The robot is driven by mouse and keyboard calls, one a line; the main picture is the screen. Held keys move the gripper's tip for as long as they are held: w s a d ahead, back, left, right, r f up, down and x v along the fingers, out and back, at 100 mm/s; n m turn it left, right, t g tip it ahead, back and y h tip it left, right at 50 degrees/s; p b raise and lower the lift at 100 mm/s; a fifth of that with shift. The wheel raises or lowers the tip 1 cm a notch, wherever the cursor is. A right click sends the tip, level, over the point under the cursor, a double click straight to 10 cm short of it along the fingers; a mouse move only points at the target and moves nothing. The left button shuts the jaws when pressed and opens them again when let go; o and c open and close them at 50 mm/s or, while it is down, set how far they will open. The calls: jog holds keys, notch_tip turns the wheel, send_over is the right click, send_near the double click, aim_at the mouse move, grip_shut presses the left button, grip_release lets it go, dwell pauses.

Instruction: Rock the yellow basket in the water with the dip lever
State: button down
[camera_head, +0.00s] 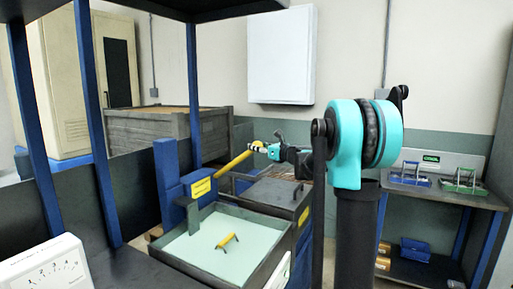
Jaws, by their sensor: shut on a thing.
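The yellow dip lever (236,161) slants up to the right from a blue post (169,182) beside the tank. My gripper (261,147) is shut on the lever's upper end. A dark-rimmed tank (190,277) of pale green water (200,247) stands in front of the post. A small yellow handle-like piece (228,240), which looks like the top of the yellow basket, shows in the middle of the water. The rest of the basket is hidden, and I cannot tell how deep it sits.
A dark lidded box (268,193) stands behind the tank, under my arm. A large grey crate (158,133) is at the back. Blue uprights (94,120) and a white dial gauge (45,272) are at left. A shelf bench (445,192) with blue and green carriers is at right.

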jog(key=s+d+f+t, duration=0.1)
jog(key=d+f, duration=0.1)
jog(key=f, duration=0.3)
jog(key=s+d+f+t+y, duration=0.1)
jog(key=s+d+f, duration=0.1)
jog(key=f, duration=0.3)
jog(key=shift+d+f+m, duration=0.15)
jog(key=shift+d+m, duration=0.1)
jog(key=shift+m, duration=0.15)
jog(key=c, duration=0.9)
grip_release()
jog(key=v, duration=1.2)
jog(key=shift+f, duration=0.2)
jog(key=shift+w, duration=0.1)
